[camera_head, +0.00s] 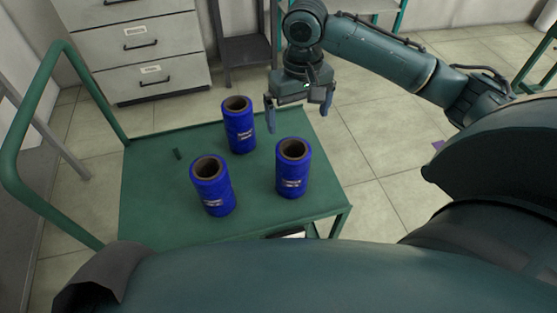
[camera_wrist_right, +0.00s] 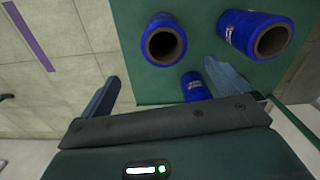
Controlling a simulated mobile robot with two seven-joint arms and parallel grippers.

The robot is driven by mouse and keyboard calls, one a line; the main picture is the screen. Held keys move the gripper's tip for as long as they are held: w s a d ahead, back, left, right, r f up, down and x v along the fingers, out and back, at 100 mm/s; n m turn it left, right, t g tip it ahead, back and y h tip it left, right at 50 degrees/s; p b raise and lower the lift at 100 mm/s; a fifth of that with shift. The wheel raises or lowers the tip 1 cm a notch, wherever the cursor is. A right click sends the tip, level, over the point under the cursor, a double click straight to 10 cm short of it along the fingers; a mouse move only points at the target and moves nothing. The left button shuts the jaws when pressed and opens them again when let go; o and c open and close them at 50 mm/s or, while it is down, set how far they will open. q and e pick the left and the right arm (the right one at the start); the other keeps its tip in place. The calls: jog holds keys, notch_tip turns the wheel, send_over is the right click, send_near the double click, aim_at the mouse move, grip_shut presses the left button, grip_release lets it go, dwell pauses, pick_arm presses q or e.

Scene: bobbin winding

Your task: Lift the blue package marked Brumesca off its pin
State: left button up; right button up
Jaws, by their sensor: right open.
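Three blue packages with brown hollow cores stand upright on a green cart top (camera_head: 150,205). One is at the back (camera_head: 240,126), one at the front left (camera_head: 212,188), one at the right (camera_head: 292,170). Each has a small pale label, too small to read, so I cannot tell which is Brumesca. Any pins under them are hidden. My right gripper (camera_head: 299,112) is open and empty, above the cart's back right side, apart from the packages. The right wrist view shows its spread fingers (camera_wrist_right: 163,75) and all three packages. My left gripper is not in view.
The cart's green tube handle (camera_head: 28,120) rises at the left. A drawer cabinet (camera_head: 140,45) is behind. Tiled floor (camera_head: 375,185) lies open to the right.

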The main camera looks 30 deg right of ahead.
jog(key=b, duration=0.1)
send_near(293, 152)
jog(key=s, duration=0.3)
jog(key=f, duration=0.2)
jog(key=a+f+b, duration=0.1)
jog(key=f, duration=0.4)
jog(key=shift+w+a+b, duration=0.25)
jog(key=shift+w+b, duration=0.1)
jog(key=shift+r, duration=0.1)
jog(key=c, duration=1.5)
